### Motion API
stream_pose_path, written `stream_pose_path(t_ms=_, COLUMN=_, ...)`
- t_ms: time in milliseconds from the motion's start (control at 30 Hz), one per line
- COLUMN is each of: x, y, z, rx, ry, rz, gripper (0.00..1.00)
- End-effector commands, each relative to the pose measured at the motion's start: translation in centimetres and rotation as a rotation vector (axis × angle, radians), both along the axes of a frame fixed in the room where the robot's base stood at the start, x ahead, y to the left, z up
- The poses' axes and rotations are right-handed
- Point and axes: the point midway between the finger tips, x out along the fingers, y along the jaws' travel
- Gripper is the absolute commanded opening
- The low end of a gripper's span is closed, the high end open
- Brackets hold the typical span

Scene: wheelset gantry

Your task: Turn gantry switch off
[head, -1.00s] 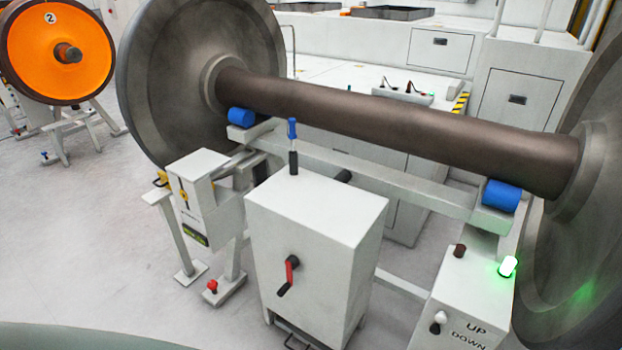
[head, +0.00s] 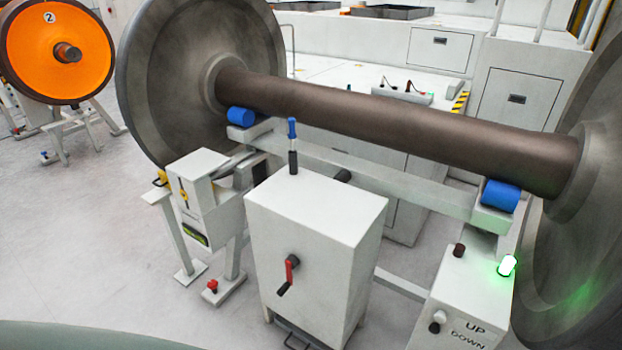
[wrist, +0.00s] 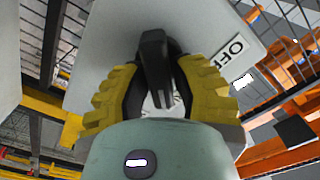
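In the wrist view a black switch handle (wrist: 155,60) stands out from a pale panel (wrist: 115,45). A white label reading "OFF" (wrist: 236,48) is to the right of the handle. My gripper (wrist: 158,62) has its two yellow, dark-padded fingers on either side of the handle, their tips close to it. I cannot tell whether both pads touch it. Part of a pale dial behind the handle shows between the fingers; the rest is hidden. My gripper and this switch do not show in the head view.
In the head view a large wheelset (head: 400,125) rests on blue rollers. In front stand a grey cabinet (head: 310,220) with a red-handled crank and a control box (head: 462,300) marked UP and DOWN with a lit green lamp (head: 508,265). Open floor lies at left.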

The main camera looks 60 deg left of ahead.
Motion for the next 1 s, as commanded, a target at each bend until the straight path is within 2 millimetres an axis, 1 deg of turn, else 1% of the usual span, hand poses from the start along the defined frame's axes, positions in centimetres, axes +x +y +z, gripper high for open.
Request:
stream_pose_path(t_ms=33, x=-0.02, y=-0.02, z=0.01, rx=-0.001, ry=0.0, rz=-0.001, gripper=0.18)
stream_pose_path(t_ms=200, x=-0.01, y=-0.01, z=0.0, rx=0.0, ry=0.0, rz=0.0, gripper=0.01)
stream_pose_path(t_ms=233, x=-0.01, y=-0.01, z=0.0, rx=0.0, ry=0.0, rz=0.0, gripper=0.0)
stream_pose_path(t_ms=500, x=0.02, y=0.01, z=-0.02, rx=-0.001, ry=0.004, rz=0.001, gripper=0.0)
stream_pose_path(t_ms=667, x=0.06, y=0.04, z=0.03, rx=-0.012, ry=0.035, rz=0.002, gripper=0.0)
stream_pose_path(t_ms=867, x=0.23, y=0.08, z=0.3, rx=-0.054, ry=0.131, rz=0.004, gripper=0.0)
stream_pose_path(t_ms=1000, x=0.38, y=0.12, z=0.34, rx=-0.095, ry=0.238, rz=0.008, gripper=0.0)
